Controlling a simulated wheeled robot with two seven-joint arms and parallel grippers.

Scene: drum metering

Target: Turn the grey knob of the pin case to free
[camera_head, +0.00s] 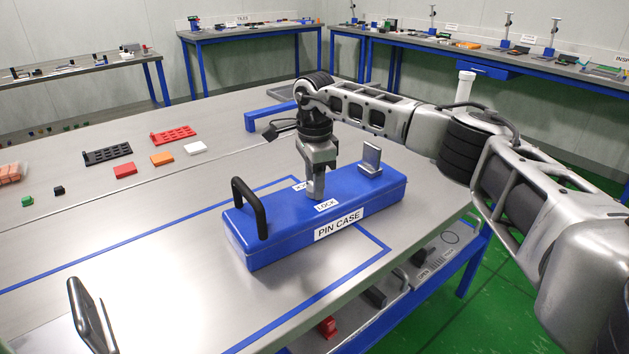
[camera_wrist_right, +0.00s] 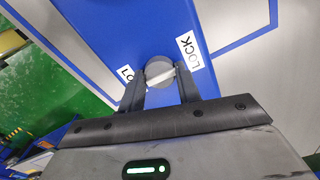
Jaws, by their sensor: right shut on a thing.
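The blue pin case (camera_head: 290,229) lies on the metal table, with a black loop handle (camera_head: 249,208) at its left end and a grey upright plate (camera_head: 371,158) at its right. My right gripper (camera_head: 316,197) reaches down onto its top beside the LOCK label (camera_head: 327,205). In the right wrist view the round grey knob (camera_wrist_right: 158,69), with a white mark, sits between the fingertips of my right gripper (camera_wrist_right: 161,80), which is shut on it. The LOCK label (camera_wrist_right: 189,49) is right of the knob; a second label (camera_wrist_right: 124,75) at left is partly hidden by a finger. My left gripper is out of view.
Red, orange, white and black parts (camera_head: 162,159) lie at the table's back left. A blue bracket (camera_head: 270,116) stands behind the case. A dark upright loop (camera_head: 91,315) stands at the front left. The table around the case is mostly clear.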

